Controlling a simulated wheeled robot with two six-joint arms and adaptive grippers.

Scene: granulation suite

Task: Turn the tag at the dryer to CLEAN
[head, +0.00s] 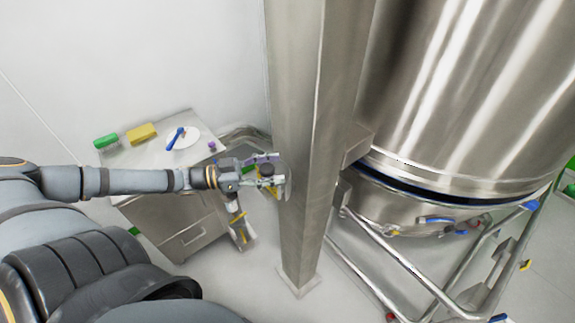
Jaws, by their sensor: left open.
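The dryer (460,90) is a large shiny steel vessel at the right of the head view. A square steel post (298,130) stands to its left. My left gripper (280,178) is open, with its fingertips close to the left face of the post; I cannot tell whether they touch it. A small dark round piece (267,169) shows between the fingers, partly hidden. I cannot tell whether it belongs to the tag. No tag lettering is readable. My right gripper is not in view.
A steel cabinet (152,160) at the left bears a green block (106,141), a yellow block (142,133) and a white disc with a blue-handled item. A tubular frame (405,265) stands under the dryer. Floor shows between the cabinet and the post.

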